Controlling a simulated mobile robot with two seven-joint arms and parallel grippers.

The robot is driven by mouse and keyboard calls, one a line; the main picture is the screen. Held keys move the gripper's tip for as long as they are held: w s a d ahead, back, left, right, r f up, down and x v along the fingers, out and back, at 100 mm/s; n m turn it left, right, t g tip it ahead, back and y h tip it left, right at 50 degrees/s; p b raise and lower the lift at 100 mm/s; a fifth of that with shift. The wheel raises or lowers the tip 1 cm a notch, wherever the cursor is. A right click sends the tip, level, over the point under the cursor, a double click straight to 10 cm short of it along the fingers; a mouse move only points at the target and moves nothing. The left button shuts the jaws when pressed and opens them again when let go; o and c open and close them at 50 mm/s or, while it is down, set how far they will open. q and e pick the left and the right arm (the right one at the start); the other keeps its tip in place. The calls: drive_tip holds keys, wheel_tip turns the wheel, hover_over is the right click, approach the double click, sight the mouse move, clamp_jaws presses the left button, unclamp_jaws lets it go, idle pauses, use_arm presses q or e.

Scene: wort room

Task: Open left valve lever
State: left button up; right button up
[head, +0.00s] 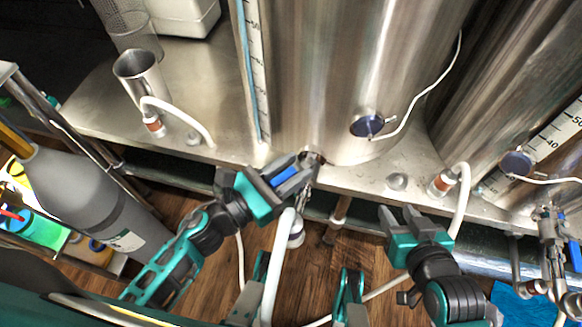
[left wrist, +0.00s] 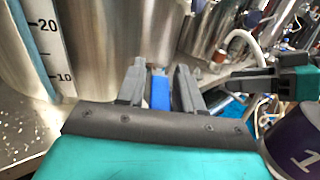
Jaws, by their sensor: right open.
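The left valve (head: 313,158) sticks out low from the front of the big steel kettle (head: 330,90). Its blue lever (head: 285,174) lies between the fingers of my left gripper (head: 292,176). In the left wrist view the blue lever (left wrist: 160,92) also shows between the two grey fingers of my left gripper (left wrist: 160,85). I cannot tell whether the fingers touch it. My right gripper (head: 402,214) is open and empty, in front of the bench edge and right of the valve. It also shows at the right of the left wrist view (left wrist: 245,80).
A second kettle (head: 500,80) stands at the right, with another valve (head: 552,235) below it. A steel cup (head: 138,77) and white hoses (head: 460,205) are on the steel bench (head: 100,112). A grey gas cylinder (head: 85,195) stands at the left.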

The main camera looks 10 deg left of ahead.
use_arm(q)
drive_tip(key=shift+o, duration=0.6)
drive_tip(key=shift+s+a, duration=0.2)
drive_tip(key=v, duration=1.2)
drive_tip(key=shift+s+r, duration=0.1)
drive_tip(key=shift+s, duration=0.05)
